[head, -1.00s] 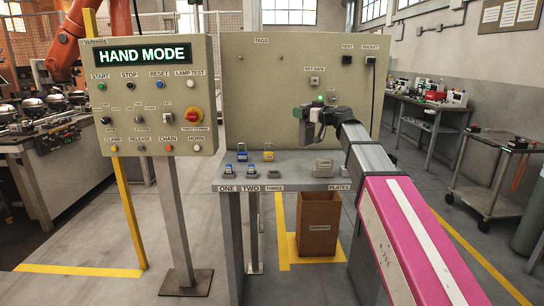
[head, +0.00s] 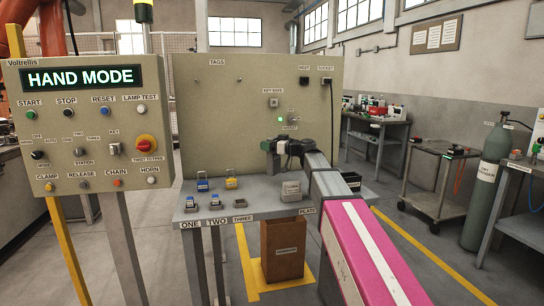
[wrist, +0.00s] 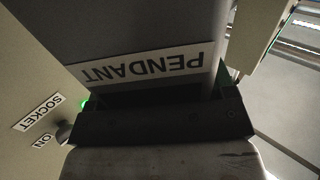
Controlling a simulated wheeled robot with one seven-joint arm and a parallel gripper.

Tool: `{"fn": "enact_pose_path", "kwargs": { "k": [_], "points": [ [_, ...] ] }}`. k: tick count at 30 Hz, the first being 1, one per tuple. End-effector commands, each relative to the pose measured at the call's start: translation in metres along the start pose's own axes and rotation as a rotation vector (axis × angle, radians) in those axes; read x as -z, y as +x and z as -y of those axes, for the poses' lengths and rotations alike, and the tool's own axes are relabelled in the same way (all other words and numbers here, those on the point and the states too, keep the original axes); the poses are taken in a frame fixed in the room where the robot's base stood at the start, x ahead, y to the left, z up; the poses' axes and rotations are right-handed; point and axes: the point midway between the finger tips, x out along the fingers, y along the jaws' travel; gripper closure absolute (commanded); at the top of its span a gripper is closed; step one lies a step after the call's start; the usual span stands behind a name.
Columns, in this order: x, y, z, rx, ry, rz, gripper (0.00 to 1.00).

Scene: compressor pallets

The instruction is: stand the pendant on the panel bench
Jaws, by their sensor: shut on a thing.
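My gripper (head: 281,148) is shut on the pendant, a grey body with a white PENDANT label that reads upside down in the wrist view (wrist: 130,30). The dark jaws (wrist: 155,120) close across it just by the label. In the head view the pendant is small and mostly hidden by the gripper, so its tilt is hard to tell. The gripper holds it above the panel bench (head: 258,197), in front of the upright panel (head: 235,120). I see a gap between the gripper and the bench top.
Blue and yellow padlock-like items (head: 203,184) stand on the bench's left part. A grey holder (head: 291,190) stands near the PLATES label. A green lamp (head: 280,119) glows on the panel. The control box (head: 90,120) stands left. A cardboard bin (head: 283,250) is below.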

Motion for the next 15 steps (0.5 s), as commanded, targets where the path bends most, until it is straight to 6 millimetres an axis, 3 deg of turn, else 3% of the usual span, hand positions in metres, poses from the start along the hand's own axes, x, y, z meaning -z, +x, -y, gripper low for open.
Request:
{"fn": "enact_pose_path", "kwargs": {
  "k": [8,15],
  "points": [
    [-0.012,-0.006,-0.010,0.000,0.001,0.000,0.79],
    [-0.041,-0.006,-0.010,0.000,0.001,0.000,0.79]
  ]
}}
